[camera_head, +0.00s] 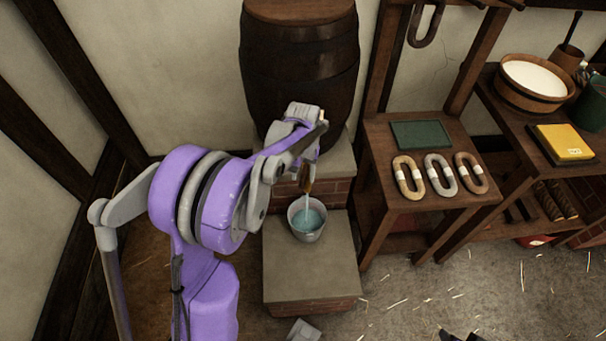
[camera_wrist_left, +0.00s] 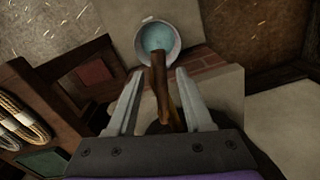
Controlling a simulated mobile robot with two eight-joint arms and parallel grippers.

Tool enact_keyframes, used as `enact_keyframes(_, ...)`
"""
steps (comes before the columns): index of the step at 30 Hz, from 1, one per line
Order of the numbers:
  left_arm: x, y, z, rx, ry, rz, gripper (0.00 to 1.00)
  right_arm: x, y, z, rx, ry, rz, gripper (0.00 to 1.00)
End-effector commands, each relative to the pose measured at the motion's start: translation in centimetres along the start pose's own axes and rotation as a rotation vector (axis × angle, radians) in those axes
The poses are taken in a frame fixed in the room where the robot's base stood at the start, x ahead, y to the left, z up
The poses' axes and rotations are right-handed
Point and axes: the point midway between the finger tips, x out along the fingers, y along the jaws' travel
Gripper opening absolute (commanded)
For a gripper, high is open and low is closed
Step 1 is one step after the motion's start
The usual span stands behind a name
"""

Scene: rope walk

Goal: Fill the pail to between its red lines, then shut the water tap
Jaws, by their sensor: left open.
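The pail (camera_head: 294,222) stands upright on a stone-topped brick step, below the barrel's wooden tap (camera_head: 308,184). Blue-green water (camera_head: 311,219) shows inside, below the rim. A thin pale stream runs from the tap into it. The red lines cannot be made out. My left gripper (camera_head: 314,150) is at the tap, in front of the barrel. In the left wrist view the open fingers (camera_wrist_left: 160,74) stand on either side of the wooden tap (camera_wrist_left: 160,90), with gaps visible, and the pail (camera_wrist_left: 140,43) lies beyond. The tap's handle position is unclear.
The dark barrel (camera_head: 300,62) stands behind the tap. A wooden table (camera_head: 384,150) with rope coils and a green slate stands close on the right. A small grey object (camera_head: 303,330) lies by the step (camera_head: 312,275). The floor at lower right is mostly clear.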

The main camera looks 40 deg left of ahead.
Motion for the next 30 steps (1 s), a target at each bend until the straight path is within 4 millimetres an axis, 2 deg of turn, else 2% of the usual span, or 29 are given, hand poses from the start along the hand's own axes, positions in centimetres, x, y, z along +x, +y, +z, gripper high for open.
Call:
enact_keyframes(12, -7.7, 0.0, 0.0, -0.001, 0.000, 0.000, 0.51, -0.8, 0.0, -0.5, 0.000, 0.003, 0.000, 0.42)
enact_keyframes(15, -9.1, 0.0, 0.0, -0.001, 0.000, 0.000, 0.51, -0.9, 0.0, -0.6, 0.000, 0.003, 0.000, 0.42)
enact_keyframes(21, -10.4, 0.0, 0.0, -0.001, 0.000, 0.000, 0.51, -0.9, 0.0, -0.6, 0.000, 0.004, 0.000, 0.42)
enact_keyframes(30, -10.4, 0.0, 0.0, 0.000, 0.000, 0.000, 0.51, -0.9, 0.0, -0.6, 0.000, 0.004, 0.000, 0.42)
